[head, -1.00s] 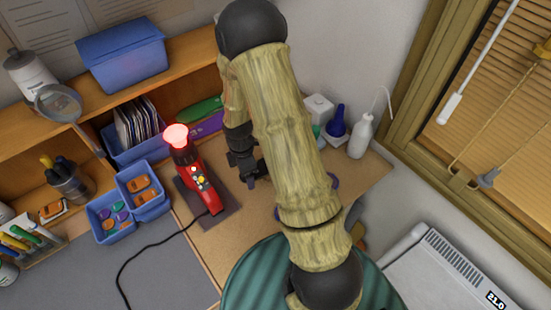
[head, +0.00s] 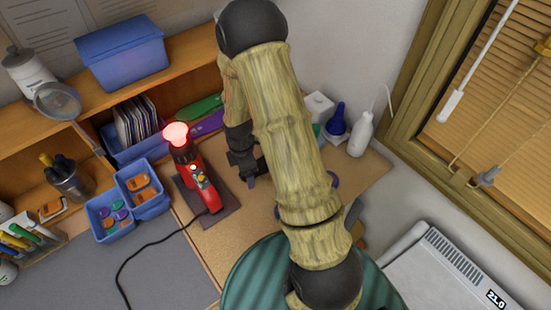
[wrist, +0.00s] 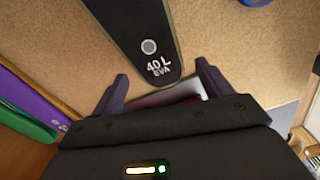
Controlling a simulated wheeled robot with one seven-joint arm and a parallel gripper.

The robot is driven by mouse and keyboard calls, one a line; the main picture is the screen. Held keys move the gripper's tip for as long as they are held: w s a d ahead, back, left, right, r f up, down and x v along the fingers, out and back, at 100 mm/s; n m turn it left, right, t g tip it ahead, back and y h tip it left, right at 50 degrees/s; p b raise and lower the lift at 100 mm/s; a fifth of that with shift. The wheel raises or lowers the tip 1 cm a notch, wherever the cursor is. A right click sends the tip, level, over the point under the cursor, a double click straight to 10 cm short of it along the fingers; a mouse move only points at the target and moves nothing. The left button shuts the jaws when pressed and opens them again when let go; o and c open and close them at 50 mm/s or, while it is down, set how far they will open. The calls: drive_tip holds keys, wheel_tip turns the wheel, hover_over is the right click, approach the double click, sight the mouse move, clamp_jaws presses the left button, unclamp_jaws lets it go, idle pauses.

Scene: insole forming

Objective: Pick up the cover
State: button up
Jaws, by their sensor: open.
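In the wrist view a dark, insole-shaped flat piece (wrist: 135,30) with a pale green edge lies on the tan board. It is printed "40 L EVA" and has a grey dot; it looks like the cover, though no label says so. My gripper (wrist: 162,72) is open, with one finger on each side of its narrow end. I cannot tell whether the fingers touch it. The gripper's body hides what lies nearest, where a bit of light grey and red shows. In the head view my gripper (head: 248,174) is low over the bench, and my arm hides the piece.
A red heat tool (head: 202,185) with a glowing tip stands left of my gripper, its cord crossing the bench. Purple (wrist: 30,95) and green (wrist: 22,122) pieces lie at the left in the wrist view. A white bottle (head: 361,135) stands at the back right.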

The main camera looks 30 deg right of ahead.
drive_tip(key=c, duration=1)
drive_tip(key=shift+r, duration=0.1)
wheel_tip(320, 180, up, 10)
drive_tip(key=b, duration=0.1)
drive_tip(key=shift+r, duration=0.15)
idle(0.6)
